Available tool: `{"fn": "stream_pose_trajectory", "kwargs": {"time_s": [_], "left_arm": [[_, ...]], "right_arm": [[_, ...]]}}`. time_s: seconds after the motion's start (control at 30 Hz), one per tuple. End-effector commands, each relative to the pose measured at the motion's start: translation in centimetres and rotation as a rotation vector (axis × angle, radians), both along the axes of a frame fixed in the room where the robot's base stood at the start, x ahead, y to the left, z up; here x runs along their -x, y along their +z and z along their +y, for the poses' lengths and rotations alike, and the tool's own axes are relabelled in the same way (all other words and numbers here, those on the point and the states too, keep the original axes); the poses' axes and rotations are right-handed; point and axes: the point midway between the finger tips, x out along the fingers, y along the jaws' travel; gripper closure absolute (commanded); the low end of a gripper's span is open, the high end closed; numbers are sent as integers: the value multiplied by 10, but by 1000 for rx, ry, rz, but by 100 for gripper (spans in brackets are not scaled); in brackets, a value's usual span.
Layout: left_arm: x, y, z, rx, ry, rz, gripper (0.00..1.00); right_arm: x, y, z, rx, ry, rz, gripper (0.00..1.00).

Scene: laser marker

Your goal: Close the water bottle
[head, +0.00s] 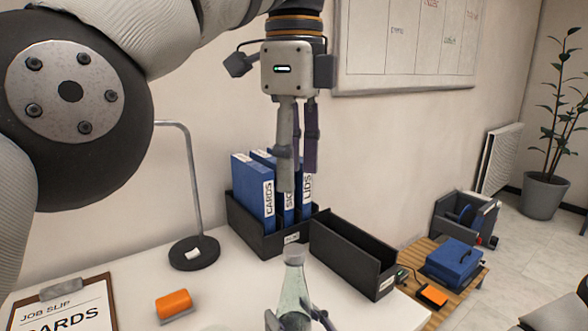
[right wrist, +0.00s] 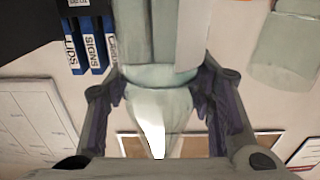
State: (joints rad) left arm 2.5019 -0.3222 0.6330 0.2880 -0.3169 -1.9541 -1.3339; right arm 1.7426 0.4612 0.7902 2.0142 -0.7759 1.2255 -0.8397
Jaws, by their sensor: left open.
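The water bottle (head: 293,285), pale green and see-through with a tapered shoulder, stands upright at the lower middle of the head view. Its narrow top is greyish; I cannot tell whether a cap sits on it. My right gripper (head: 297,317) has a finger on each side of the bottle. In the right wrist view the bottle (right wrist: 160,105) shows upside down between the right gripper's dark pads (right wrist: 160,90), which appear to touch it. My left gripper (head: 297,180) hangs fingers-down above the bottle, open, with nothing seen between its fingers.
A black holder with blue binders (head: 265,195) stands behind, beside an empty black bin (head: 350,250). An orange block (head: 173,304), a clipboard (head: 65,310) and a lamp (head: 194,252) are at left.

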Motion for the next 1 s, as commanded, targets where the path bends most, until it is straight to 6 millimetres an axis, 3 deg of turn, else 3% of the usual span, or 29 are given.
{"fn": "stream_pose_trajectory", "kwargs": {"time_s": [0.03,0.1,0.47,1.0], "left_arm": [[0,0,0,0,0,-1,52],[0,0,0,0,0,-1,52],[0,0,0,0,1,-1,52],[0,0,0,0,1,-1,52]], "right_arm": [[0,1,0,-1,0,-1,42],[0,1,0,-1,0,-1,27],[3,0,-2,0,0,0,27],[88,0,-65,1,-1,1,27]]}}
